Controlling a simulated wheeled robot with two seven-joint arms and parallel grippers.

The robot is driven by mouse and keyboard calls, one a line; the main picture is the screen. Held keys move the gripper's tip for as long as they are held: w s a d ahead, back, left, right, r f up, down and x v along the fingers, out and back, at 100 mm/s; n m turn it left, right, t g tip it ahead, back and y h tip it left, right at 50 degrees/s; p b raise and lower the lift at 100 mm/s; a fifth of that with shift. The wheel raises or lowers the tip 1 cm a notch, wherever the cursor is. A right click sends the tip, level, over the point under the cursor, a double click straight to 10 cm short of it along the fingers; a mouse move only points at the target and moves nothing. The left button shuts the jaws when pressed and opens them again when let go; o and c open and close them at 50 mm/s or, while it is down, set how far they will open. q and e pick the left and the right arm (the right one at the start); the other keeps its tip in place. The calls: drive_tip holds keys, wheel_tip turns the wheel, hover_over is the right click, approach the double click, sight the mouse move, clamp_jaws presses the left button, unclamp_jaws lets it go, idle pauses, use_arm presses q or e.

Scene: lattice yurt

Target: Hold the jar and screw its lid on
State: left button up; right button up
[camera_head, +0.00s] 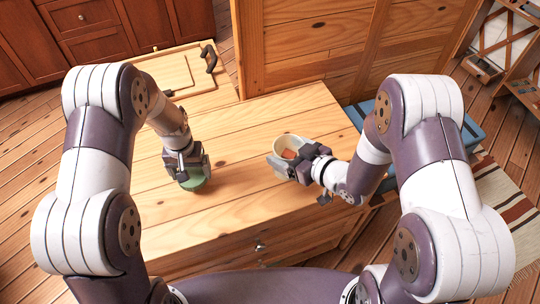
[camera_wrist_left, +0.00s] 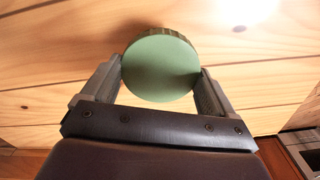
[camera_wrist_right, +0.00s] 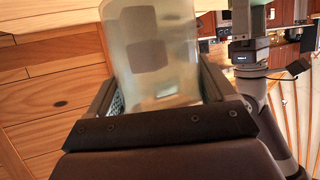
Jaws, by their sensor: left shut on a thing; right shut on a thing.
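The green round lid (camera_head: 195,180) is at my left gripper (camera_head: 190,172), low over the left part of the wooden top. In the left wrist view the lid (camera_wrist_left: 160,65) sits between both fingers, which are shut on its edge. The pale translucent jar (camera_head: 290,143) is in my right gripper (camera_head: 292,160), near the middle of the top. In the right wrist view the jar (camera_wrist_right: 155,50) stands between the fingers, which are shut on its sides. Something orange-brown shows inside the jar in the head view. The lid and jar are well apart. Whether either touches the top is unclear.
The wooden chest top (camera_head: 240,205) is clear between the two grippers. A lower wooden surface with a board (camera_head: 165,75) and a dark handle lies at the back left. A tall wooden panel (camera_head: 310,45) rises behind. A blue box (camera_head: 363,113) stands at the right.

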drive_tip(key=d+r, duration=0.1)
drive_tip(key=d, duration=0.1)
drive_tip(key=s+d+r, duration=0.1)
drive_tip(key=d, duration=0.1)
drive_tip(key=shift+d+r, duration=0.1)
drive_tip(key=shift+r, duration=0.25)
drive_tip(key=o, duration=0.5)
drive_tip(key=c, duration=0.8)
drive_tip(key=shift+o, duration=0.2)
